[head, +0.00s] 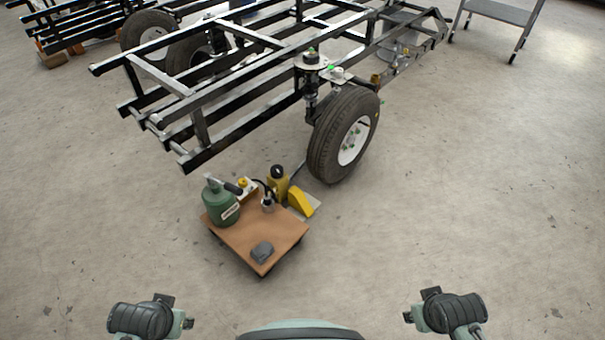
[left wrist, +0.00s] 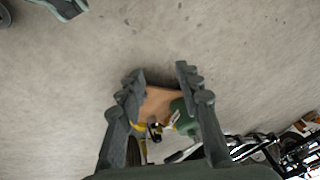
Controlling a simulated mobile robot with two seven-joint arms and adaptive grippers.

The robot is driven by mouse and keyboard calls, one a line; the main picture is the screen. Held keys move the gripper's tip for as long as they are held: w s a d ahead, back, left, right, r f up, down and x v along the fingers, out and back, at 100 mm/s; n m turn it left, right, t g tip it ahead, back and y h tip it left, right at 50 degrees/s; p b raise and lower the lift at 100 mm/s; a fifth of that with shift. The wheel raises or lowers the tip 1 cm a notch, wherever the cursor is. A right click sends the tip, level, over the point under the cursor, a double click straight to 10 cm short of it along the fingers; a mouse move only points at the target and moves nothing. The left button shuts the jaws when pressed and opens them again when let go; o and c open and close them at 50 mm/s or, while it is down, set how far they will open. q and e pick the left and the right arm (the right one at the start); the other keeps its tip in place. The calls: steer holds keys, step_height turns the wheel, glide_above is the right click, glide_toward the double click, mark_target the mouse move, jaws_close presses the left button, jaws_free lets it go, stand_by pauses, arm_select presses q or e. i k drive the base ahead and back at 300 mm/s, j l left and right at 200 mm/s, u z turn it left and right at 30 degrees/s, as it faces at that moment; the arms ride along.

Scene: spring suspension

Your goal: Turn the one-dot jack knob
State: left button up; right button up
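A low brown wooden board (head: 262,236) on the floor carries a green jack bottle (head: 222,208) with a black handle, a small yellow knob (head: 243,183) on a pale box, and a small metal fitting (head: 267,204). A yellow cylinder with a black ring top (head: 278,181) stands at its back edge. No dots can be made out, so I cannot tell which knob has one. My left gripper (head: 178,310) is open and empty, well short of the board; its spread fingers show in the left wrist view (left wrist: 160,76). My right gripper (head: 420,306) looks open and empty at the lower right.
A black trailer frame (head: 215,100) with a wheel (head: 342,140) stands behind the board. A yellow wedge (head: 301,202) lies between board and wheel. A grey cart (head: 505,12) is far right. The floor in front is clear.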

mark_target(277, 171)
steer(key=i+j+z, duration=0.15)
steer(key=j, duration=0.25)
steer(key=i+j+z, duration=0.15)
steer(key=j, duration=0.25)
steer(key=j+z, duration=0.1)
steer(key=j, duration=0.3)
steer(key=k+u, duration=0.1)
steer(key=k, duration=0.5)
steer(key=u, duration=1.35)
steer(key=i+l, duration=0.1)
steer(key=l, duration=1.05)
steer(key=i+l, duration=0.1)
steer(key=l, duration=1.1)
steer(key=i+l, duration=0.1)
steer(key=l, duration=1.05)
